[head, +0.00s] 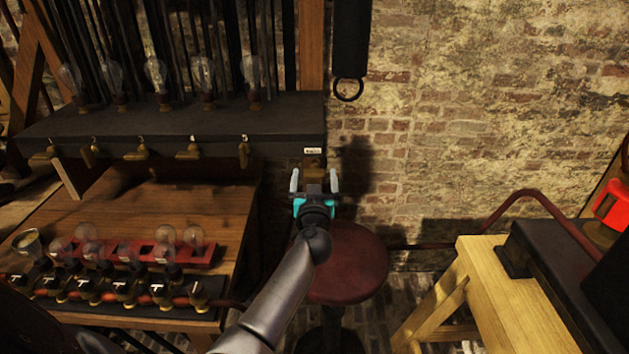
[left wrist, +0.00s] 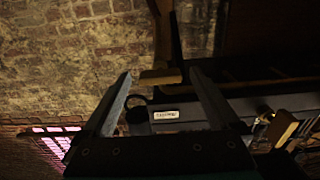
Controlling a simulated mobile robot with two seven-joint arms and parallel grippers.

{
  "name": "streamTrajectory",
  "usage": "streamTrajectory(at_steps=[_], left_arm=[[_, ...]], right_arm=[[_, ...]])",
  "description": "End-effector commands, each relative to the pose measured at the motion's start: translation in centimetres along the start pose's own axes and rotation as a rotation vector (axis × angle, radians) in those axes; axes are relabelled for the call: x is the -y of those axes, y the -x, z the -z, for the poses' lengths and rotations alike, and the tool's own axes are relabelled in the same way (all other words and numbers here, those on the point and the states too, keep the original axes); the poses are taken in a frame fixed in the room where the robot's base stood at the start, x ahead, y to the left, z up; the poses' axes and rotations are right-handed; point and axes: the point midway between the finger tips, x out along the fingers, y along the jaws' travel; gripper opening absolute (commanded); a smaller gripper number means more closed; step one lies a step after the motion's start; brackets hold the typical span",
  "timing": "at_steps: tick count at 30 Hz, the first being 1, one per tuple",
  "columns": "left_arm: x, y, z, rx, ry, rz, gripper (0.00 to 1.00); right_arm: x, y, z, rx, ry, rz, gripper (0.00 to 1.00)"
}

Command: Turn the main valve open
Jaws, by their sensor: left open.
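A small white label (head: 312,151) is on the right end of the dark shelf, its text too small to read; it also shows in the left wrist view (left wrist: 167,114). A brass handle (head: 313,164) sits just below it, partly hidden by my gripper; I take it to be the main valve. My left gripper (head: 314,182) is open, with its two fingers pointing at the brass handle.
Several brass taps (head: 190,152) hang along the dark shelf (head: 170,127), with glass bulbs above. A wooden table (head: 190,205) holds more bulbs and switches. A red stool (head: 345,265) stands under my arm. A light wooden bench (head: 480,270) is right.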

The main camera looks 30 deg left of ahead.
Motion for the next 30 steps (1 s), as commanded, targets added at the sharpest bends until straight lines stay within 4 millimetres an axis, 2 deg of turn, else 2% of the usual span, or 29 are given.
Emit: streamTrajectory(at_steps=[10,30], left_arm=[[0.01,-0.32,0.06,0.0,0.0,0.0,0.95],[0.01,-0.28,0.02,0.0,0.0,0.0,0.2]], right_arm=[[-0.02,-0.09,-0.03,0.0,0.0,0.0,0.98],[-0.01,-0.09,-0.05,0.001,0.0,0.0,0.98]])
